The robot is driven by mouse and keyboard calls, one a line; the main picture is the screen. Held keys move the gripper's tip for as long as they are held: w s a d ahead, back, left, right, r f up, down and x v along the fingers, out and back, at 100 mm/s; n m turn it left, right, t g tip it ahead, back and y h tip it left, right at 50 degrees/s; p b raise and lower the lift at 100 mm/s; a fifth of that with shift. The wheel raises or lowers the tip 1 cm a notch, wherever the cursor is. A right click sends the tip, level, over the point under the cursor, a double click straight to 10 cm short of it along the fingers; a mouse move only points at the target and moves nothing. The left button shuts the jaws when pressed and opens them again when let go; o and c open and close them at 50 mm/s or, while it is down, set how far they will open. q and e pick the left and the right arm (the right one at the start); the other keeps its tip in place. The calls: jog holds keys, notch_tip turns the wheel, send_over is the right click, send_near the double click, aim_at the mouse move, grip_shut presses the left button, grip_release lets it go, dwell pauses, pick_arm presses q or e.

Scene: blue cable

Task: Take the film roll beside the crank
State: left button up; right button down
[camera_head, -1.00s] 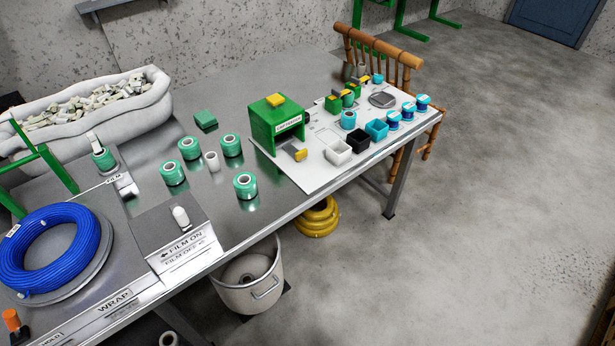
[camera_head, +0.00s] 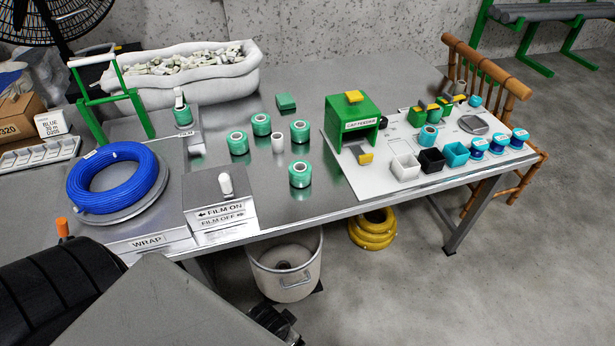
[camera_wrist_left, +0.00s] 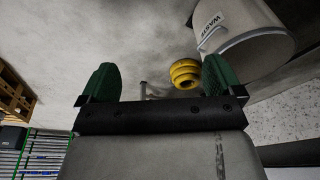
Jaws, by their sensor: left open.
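Several green film rolls stand upright on the metal table: one at left (camera_head: 238,146), one at back (camera_head: 261,127), one at right (camera_head: 300,133) and one in front (camera_head: 299,177). A white empty-looking core (camera_head: 278,142) stands among them. Another green roll (camera_head: 183,117) sits at the film holder behind the blue cable coil (camera_head: 118,180). An orange handle (camera_head: 63,227), possibly the crank, stands at the wrap station's left front. My left gripper (camera_wrist_left: 160,82) is open and empty, its green fingers apart above the floor, away from the rolls. My right gripper is not in view.
The film switch box (camera_head: 218,190) stands between the coil and the rolls. A green cap feeder (camera_head: 352,125) and a white board (camera_head: 375,183) with small bins are at right. A waste bin (camera_head: 285,270) and yellow coil (camera_head: 373,230) are below the table edge.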

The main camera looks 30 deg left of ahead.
pick_arm(q)
jog(key=w+r+b, duration=0.2)
jog(key=w+r, duration=0.3)
jog(key=r, duration=0.5)
jog(key=n+t+y, duration=0.1)
jog(key=n+y, duration=0.1)
jog(key=n, duration=0.6)
send_near(298, 163)
notch_tip(298, 163, down, 2)
jog(key=x, duration=0.3)
jog(key=b+x, duration=0.1)
jog(key=shift+s+d+f, duration=0.3)
jog(key=shift+f, duration=0.15)
jog(key=shift+b+x, duration=0.4)
jog(key=shift+x, duration=2.35)
jog(key=shift+w+d, duration=0.1)
jog(key=shift+w, duration=0.1)
jog(key=shift+r+y, duration=0.1)
jog(key=shift+y, duration=0.2)
jog(key=shift+c, duration=0.3)
